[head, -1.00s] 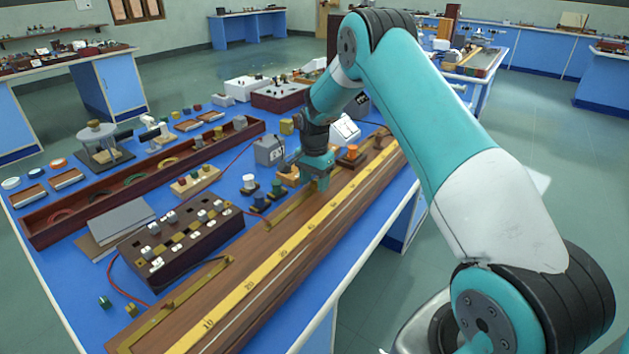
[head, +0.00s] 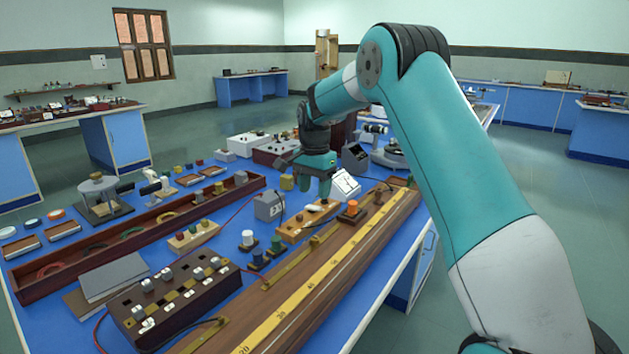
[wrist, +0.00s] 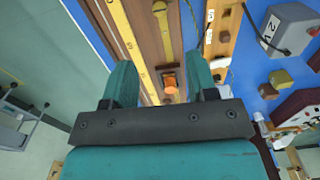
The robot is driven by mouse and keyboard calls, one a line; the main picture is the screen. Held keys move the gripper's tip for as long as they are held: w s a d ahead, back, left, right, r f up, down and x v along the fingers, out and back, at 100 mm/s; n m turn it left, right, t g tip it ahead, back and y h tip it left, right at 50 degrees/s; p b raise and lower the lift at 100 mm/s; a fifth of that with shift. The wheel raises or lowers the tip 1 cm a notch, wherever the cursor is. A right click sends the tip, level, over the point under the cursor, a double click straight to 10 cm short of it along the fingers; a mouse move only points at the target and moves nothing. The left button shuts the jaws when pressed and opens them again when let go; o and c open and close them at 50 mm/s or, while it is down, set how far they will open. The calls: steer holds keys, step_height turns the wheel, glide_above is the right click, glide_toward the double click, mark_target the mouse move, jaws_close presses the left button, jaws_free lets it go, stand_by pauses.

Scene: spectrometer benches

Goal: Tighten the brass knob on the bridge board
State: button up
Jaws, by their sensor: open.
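The bridge board (head: 350,255) is a long brown wooden board with a yellow scale (head: 310,285) and brass strips (head: 290,262) along it. Small brass-coloured knobs sit on the strips, one (head: 314,240) near the middle and another (head: 266,284) nearer the front. I cannot tell which is the task's knob. My gripper (head: 314,186) points down, open and empty, beyond the board's left side and above a small wooden block. In the wrist view, my open fingers (wrist: 160,70) straddle the view of the board, with an orange-topped piece (wrist: 195,87) below.
An orange-topped piece (head: 352,207) and a brown post (head: 378,197) stand up on the board. Left of it are small terminals (head: 248,238), a grey box (head: 268,206) and a dark plug box (head: 170,300). A white-faced meter (head: 345,185) stands behind my gripper.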

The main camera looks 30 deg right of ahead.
steer(key=shift+r, duration=1.25)
